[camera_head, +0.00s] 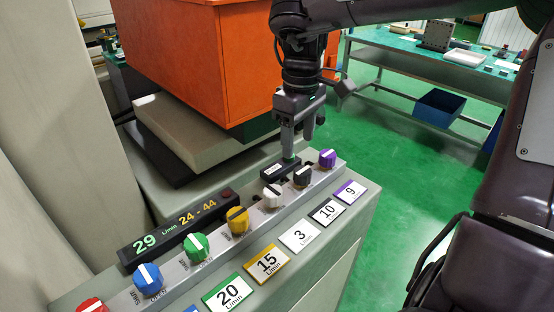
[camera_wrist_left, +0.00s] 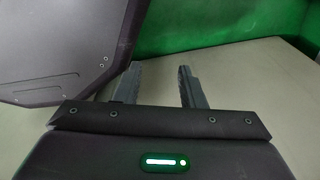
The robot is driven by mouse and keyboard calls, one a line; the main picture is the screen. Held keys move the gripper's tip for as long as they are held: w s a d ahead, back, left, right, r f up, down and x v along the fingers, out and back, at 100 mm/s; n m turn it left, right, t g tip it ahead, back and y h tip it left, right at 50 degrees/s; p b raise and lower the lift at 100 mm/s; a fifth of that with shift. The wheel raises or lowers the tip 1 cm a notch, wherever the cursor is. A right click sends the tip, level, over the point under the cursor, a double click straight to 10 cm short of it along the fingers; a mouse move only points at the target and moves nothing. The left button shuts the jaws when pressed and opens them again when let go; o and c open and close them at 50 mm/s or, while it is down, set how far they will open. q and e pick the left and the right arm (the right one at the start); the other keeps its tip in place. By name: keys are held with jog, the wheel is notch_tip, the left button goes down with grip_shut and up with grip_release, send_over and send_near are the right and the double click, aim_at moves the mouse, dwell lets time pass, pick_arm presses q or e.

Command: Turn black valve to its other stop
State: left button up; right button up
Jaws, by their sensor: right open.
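The black valve (camera_head: 303,176) is a dark round knob with a white pointer line on the sloping grey panel, between the white knob (camera_head: 272,195) and the purple knob (camera_head: 327,158). A card reading 10 (camera_head: 326,211) lies in front of it. My right gripper (camera_head: 299,144) points down above and behind the black valve, open and with nothing between its fingers. It appears apart from the knob. My left gripper (camera_wrist_left: 160,82) shows only in the left wrist view, with its fingers apart and empty.
Yellow (camera_head: 238,220), green (camera_head: 195,247), blue (camera_head: 148,280) and red (camera_head: 92,305) knobs continue the row. A display (camera_head: 180,228) reads 29 L/min and 24 - 44. A small dark labelled box (camera_head: 279,169) stands behind the black valve. An orange cabinet (camera_head: 195,60) stands behind.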

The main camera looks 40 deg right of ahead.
aim_at(303, 170)
jog(key=shift+s+d+f, duration=0.25)
jog(key=shift+s+f, duration=0.2)
jog(key=shift+f, duration=0.05)
jog(key=shift+s+d+f, duration=0.2)
jog(key=shift+s+f, duration=0.2)
jog(key=shift+f, duration=0.1)
notch_tip(303, 170, down, 3)
jog(key=shift+r, duration=0.1)
jog(key=shift+w+a+f+p, duration=0.1)
jog(key=shift+w+f+p, duration=0.05)
jog(key=shift+f, duration=0.35)
jog(key=shift+w+a+f+p, duration=0.1)
jog(key=shift+w+f+p, duration=0.05)
jog(key=shift+f, duration=0.35)
jog(key=shift+s+d+f, duration=0.1)
jog(key=shift+f, duration=0.2)
jog(key=c, duration=1)
pick_arm(q)
jog(key=s, duration=0.1)
jog(key=s+d, duration=0.1)
jog(key=s, duration=0.2)
jog(key=shift+d+r, duration=0.25)
jog(key=shift+d, duration=0.1)
